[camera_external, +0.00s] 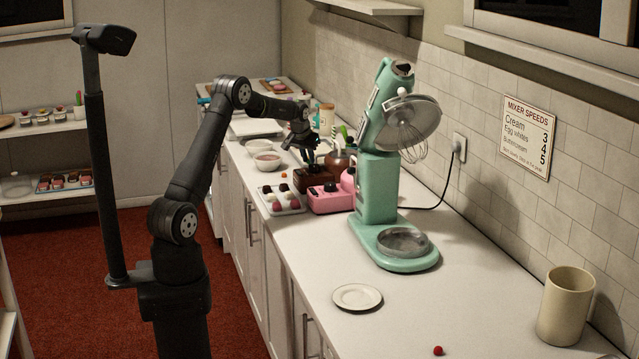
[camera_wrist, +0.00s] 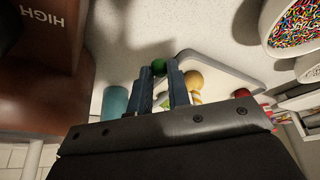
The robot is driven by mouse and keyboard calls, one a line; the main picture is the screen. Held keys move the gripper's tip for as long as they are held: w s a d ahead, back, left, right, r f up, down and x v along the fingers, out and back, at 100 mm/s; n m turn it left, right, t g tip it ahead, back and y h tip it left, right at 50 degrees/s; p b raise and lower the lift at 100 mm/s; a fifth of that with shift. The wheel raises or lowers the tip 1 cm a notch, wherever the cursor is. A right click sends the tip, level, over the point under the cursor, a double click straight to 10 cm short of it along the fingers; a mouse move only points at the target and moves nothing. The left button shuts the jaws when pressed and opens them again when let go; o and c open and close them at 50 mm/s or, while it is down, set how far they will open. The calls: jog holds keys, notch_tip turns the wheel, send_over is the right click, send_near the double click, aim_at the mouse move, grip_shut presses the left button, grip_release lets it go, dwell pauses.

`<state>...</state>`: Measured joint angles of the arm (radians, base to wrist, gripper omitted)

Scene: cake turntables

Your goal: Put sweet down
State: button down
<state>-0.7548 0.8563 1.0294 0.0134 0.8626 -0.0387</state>
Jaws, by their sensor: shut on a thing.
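My gripper (camera_wrist: 160,80) is shut on a small round green sweet (camera_wrist: 158,67), held at its fingertips in the wrist view. In the external view my gripper (camera_external: 308,158) is over the far part of the counter, above a brown box (camera_external: 315,180); the sweet cannot be made out there. A pale tray (camera_wrist: 238,80) lies below and to the right in the wrist view, with a yellowish sweet (camera_wrist: 194,80) and a red one (camera_wrist: 241,93) near it. A white tray with several sweets (camera_external: 281,199) sits on the counter in the external view.
A pink box (camera_external: 333,198) and a mint stand mixer (camera_external: 377,200) stand near the tray. A brown box marked HIGH (camera_wrist: 40,55) is close on the left in the wrist view. A bowl of sprinkles (camera_wrist: 296,25) is at right. A white plate (camera_external: 357,297) is on clear counter.

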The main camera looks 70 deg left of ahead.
jog(key=shift+f, duration=1.95)
jog(key=shift+f, duration=0.15)
jog(key=c, duration=1.3)
grip_release()
jog(key=shift+c, duration=0.2)
jog(key=v, duration=1.2)
